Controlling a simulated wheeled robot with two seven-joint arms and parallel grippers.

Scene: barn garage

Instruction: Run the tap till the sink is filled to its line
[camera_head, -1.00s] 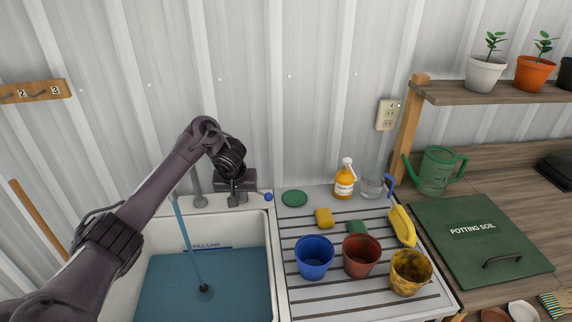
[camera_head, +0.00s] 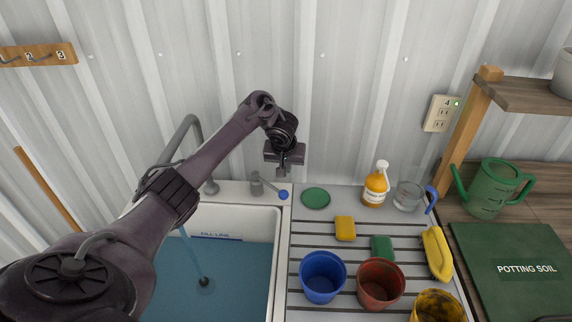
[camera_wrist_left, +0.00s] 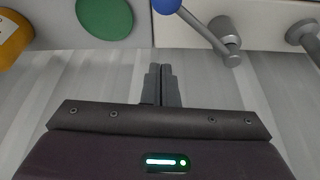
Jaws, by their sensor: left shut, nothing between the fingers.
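The sink basin (camera_head: 282,240) holds blue water (camera_head: 240,270). A stream (camera_head: 190,250) falls into it from the tap spout (camera_head: 178,140), partly hidden by my left arm. The fill line (camera_head: 222,237) is marked on the back wall, and the water's far edge looks just below it. The tap lever (camera_head: 268,184) ends in a blue knob (camera_head: 283,195); both also show in the left wrist view, with the lever (camera_wrist_left: 205,30) and knob (camera_wrist_left: 167,5). My left gripper (camera_head: 283,174) is shut and empty, just above the knob and apparently clear of it.
Right of the sink, the draining board (camera_head: 315,228) holds a green disc (camera_head: 316,198), sponges, a soap bottle (camera_head: 375,186), a glass jug (camera_head: 408,196), a yellow brush (camera_head: 437,253) and pots. A green watering can (camera_head: 490,188) stands farther right. The corrugated wall is close behind.

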